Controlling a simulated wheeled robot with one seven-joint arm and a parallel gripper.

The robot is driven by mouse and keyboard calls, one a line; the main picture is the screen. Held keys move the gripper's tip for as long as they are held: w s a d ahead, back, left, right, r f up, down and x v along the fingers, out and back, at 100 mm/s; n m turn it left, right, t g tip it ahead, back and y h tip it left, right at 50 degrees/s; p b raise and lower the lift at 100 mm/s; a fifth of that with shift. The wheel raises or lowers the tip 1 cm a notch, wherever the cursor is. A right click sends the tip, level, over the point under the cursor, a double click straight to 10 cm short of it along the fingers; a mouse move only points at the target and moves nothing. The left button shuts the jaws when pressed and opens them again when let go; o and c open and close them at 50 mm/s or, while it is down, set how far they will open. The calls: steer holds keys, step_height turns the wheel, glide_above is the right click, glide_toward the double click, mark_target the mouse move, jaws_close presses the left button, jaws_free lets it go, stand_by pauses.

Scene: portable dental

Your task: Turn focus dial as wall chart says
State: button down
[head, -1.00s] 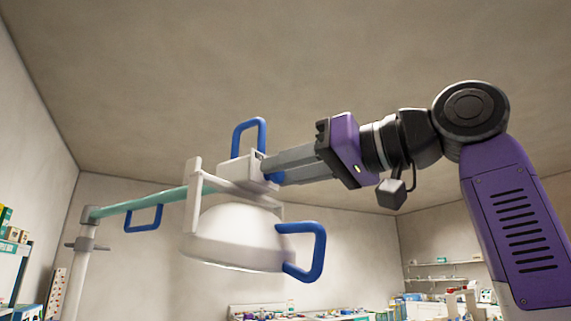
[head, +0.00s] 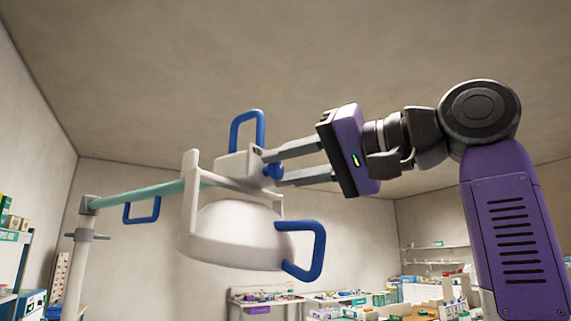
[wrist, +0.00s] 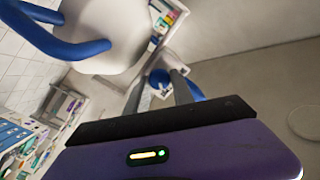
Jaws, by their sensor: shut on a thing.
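The focus dial is a small blue knob (head: 273,170) on the right side of the white housing on top of the dental lamp (head: 240,236). My gripper (head: 270,169) reaches it from the right, with one grey finger above the knob and one below. It is shut on the knob. In the wrist view, the blue knob (wrist: 160,77) shows between the two grey fingers. Any mark or pointer on the knob is too small to read. No readable wall chart shows; a pale panel with small dots (head: 62,272) stands at the far left, too small to make out.
Blue loop handles stand on top of the lamp (head: 247,128) and at its right side (head: 318,252), close to my gripper. A teal arm (head: 145,197) carries the lamp from a white pole (head: 76,265). Cluttered tables and shelves are low behind.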

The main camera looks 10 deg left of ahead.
steer(key=c, duration=1.1)
jaws_free()
steer(key=shift+d, duration=0.1)
steer(key=b+v, duration=0.1)
steer(key=v, duration=0.6)
steer(key=shift+s+d, duration=0.2)
steer(key=shift+d, duration=0.1)
